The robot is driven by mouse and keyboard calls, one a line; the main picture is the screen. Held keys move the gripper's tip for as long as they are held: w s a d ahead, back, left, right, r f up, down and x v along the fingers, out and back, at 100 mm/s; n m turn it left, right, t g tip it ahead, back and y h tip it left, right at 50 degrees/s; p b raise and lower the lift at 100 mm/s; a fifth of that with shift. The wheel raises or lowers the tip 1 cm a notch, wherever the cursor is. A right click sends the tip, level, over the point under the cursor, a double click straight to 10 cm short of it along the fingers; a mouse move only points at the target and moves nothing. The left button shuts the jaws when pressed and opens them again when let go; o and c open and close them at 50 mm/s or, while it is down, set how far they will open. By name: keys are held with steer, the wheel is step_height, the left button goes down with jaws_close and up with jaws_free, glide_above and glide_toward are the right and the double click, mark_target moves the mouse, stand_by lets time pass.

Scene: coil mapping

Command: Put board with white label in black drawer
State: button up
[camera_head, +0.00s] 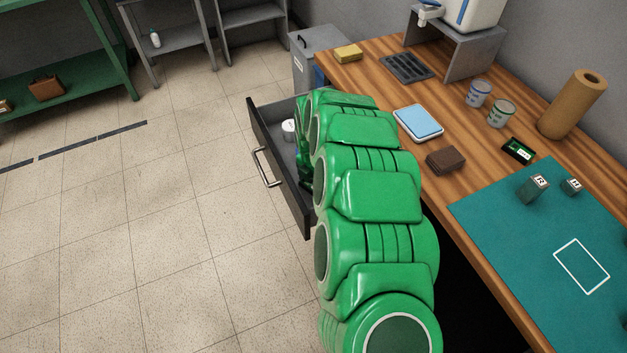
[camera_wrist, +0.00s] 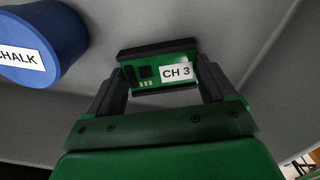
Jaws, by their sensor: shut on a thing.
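The green board with a white "CH 3" label (camera_wrist: 176,72) is between the two fingers of my gripper (camera_wrist: 163,66) in the wrist view. The gripper is shut on it, with grey drawer surfaces around it. In the head view, the black drawer (camera_head: 284,177) stands pulled open on the left side of the table. My green arm reaches over the drawer and hides my gripper, the held board and much of the drawer's inside. Whether the board touches the drawer floor cannot be told.
A blue cylinder labelled "CHALK" (camera_wrist: 38,45) is close on the left in the wrist view. A pale cylinder (camera_head: 289,129) sits in the drawer. Another small green board (camera_head: 518,151), a brown block (camera_head: 445,159) and a blue-topped tray (camera_head: 418,122) lie on the wooden table.

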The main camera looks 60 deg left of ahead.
mark_target(314, 183)
steer(key=o, duration=0.8)
steer(key=shift+f, duration=0.1)
steer(key=shift+o, duration=0.2)
step_height(314, 183, up, 12)
steer(key=shift+w, duration=0.1)
